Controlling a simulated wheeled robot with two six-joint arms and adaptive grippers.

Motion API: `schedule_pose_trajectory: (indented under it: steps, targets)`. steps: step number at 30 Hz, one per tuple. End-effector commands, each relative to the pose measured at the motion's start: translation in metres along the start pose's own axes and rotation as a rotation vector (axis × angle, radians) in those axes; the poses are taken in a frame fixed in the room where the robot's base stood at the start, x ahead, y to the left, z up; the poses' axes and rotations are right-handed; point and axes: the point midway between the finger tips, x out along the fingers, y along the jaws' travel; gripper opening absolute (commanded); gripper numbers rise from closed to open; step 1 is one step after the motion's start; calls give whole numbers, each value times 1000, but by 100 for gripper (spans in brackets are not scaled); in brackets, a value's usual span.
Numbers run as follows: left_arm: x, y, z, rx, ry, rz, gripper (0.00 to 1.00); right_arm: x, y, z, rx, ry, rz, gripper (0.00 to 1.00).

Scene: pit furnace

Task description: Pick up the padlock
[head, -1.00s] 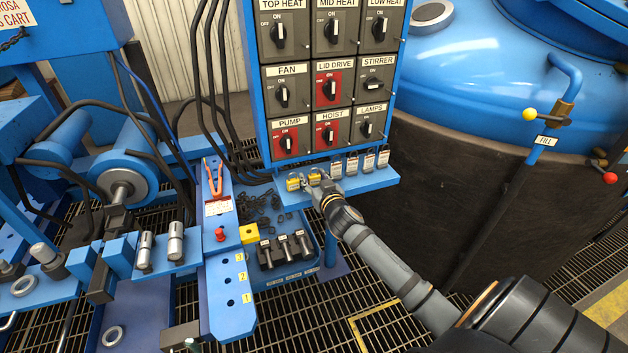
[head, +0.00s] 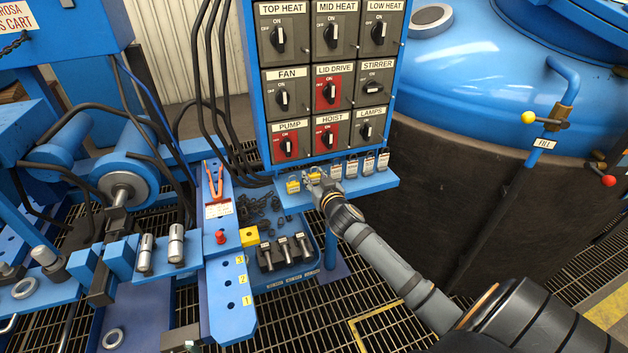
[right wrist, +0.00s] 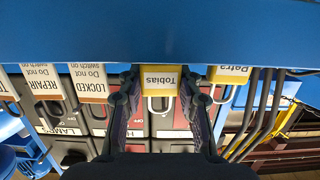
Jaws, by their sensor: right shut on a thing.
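The yellow padlock labelled Tobias (right wrist: 160,80) shows upside down in the right wrist view, with its metal shackle pointing to the bottom of the picture. My right gripper (right wrist: 158,92) is shut on it, one finger on each side of the yellow body. In the head view my right gripper (head: 317,182) is at the blue shelf under the switch panel and partly hides this padlock (head: 314,176). A second yellow padlock labelled Petra (right wrist: 230,74) stands beside it; it also shows in the head view (head: 292,187). My left gripper is not in view.
The switch panel (head: 327,103) rises behind the blue shelf (head: 362,187). Several white warning tags (head: 352,168) stand right of my gripper. Black cables (head: 212,110) hang to the left. A large blue-lidded vessel (head: 470,85) is on the right.

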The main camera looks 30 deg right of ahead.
Motion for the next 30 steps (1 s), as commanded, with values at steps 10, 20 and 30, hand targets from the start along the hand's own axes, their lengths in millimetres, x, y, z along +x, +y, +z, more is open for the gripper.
schedule_pose_trajectory:
  steps: [10,20,30]
  targets:
    - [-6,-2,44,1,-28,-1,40,-48,21,-65,-16,1,-1,0]
    - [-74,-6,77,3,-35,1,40,-109,48,-96,-11,-6,0,0]
    - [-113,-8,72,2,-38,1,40,-138,64,-97,-1,0,0,0]
